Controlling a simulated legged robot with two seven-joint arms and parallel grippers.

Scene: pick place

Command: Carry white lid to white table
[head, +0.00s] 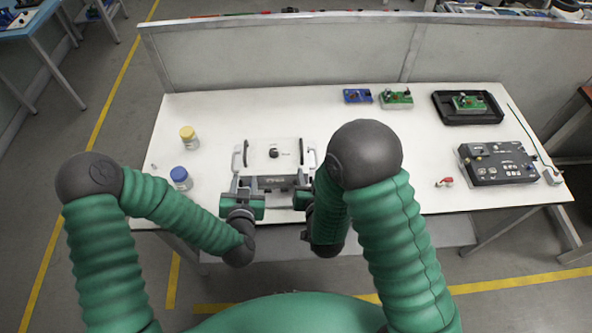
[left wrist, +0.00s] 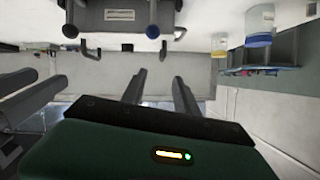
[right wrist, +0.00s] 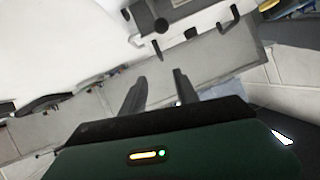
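The white lid (head: 290,150), with a dark knob in its middle, sits on a grey case with a handle at each side. It rests on the white table (head: 430,130). My left gripper (head: 245,186) is at the case's near left edge, fingers apart and nothing between them in the left wrist view (left wrist: 158,90). My right gripper (head: 304,190) is at the near right edge, partly hidden by my arm. In the right wrist view (right wrist: 158,85) its fingers are apart and empty, with the case's handles (right wrist: 228,18) beyond them. I cannot tell whether either gripper touches the case.
A yellow-lidded jar (head: 188,138) and a blue-lidded jar (head: 180,178) stand left of the case. Circuit boards (head: 396,98), a black tray (head: 440,108), a dark control box (head: 497,164) and a small red item (head: 444,182) lie to the right. A grey partition (head: 300,55) closes the back.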

